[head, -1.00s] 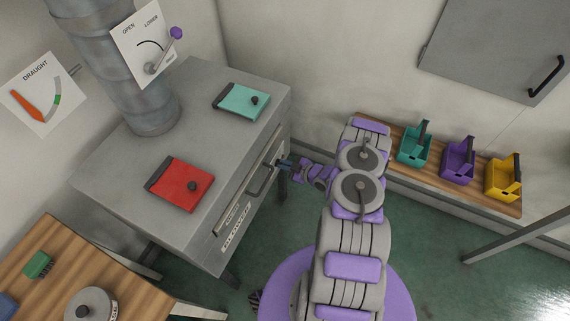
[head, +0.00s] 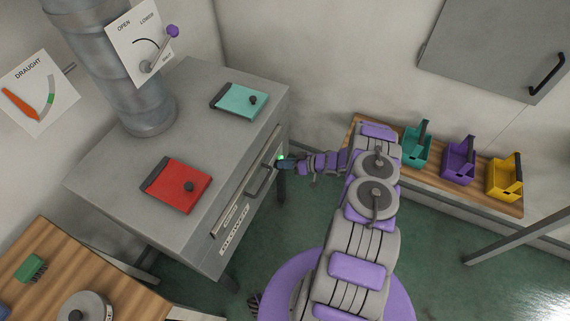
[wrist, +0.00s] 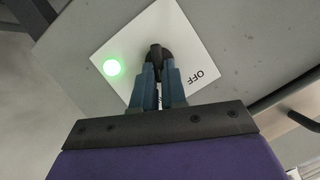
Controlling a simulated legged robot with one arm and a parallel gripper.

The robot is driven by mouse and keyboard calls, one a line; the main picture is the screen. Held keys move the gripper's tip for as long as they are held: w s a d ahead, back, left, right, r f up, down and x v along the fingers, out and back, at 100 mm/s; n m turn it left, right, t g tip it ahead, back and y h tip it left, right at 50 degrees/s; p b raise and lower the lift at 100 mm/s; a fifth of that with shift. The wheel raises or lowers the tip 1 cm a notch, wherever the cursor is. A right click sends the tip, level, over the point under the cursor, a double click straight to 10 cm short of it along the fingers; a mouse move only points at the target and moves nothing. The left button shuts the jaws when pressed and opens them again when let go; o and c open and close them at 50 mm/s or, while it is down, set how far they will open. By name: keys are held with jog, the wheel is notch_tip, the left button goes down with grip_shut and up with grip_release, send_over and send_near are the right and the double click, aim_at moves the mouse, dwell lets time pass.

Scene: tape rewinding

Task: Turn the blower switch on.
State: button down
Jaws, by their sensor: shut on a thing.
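The blower switch plate (wrist: 185,50) is a white square in the wrist view, on a grey metal face. A green lamp (wrist: 112,67) glows at its left corner, and the word OFF shows at its right. My gripper (wrist: 158,72) is shut on the black switch knob (wrist: 156,52) at the plate's middle. The blue fingers hide part of the knob and plate. In the head view my gripper (head: 285,163) is at the right end of the grey cabinet's front, with a green glow beside it; the knob itself is hidden there.
The grey cabinet (head: 120,185) carries a red hatch (head: 172,187), a teal hatch (head: 235,103) and a front handle (head: 262,178). A wooden bench (head: 60,265) is at lower left. A shelf at right holds teal, purple and yellow (head: 503,180) bins. Green floor (head: 440,260) is open at right.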

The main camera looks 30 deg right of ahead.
jog(key=shift+w+d+m, duration=0.1)
jog(key=shift+d+m, duration=0.2)
jog(key=shift+m, duration=0.1)
dwell(0.3)
jog(key=c, duration=1.2)
grip_release()
jog(key=p+v, duration=0.4)
jog(key=v, duration=1.3)
jog(key=shift+d+f, duration=0.1)
jog(key=shift+d, duration=0.25)
jog(key=shift+w, duration=0.15)
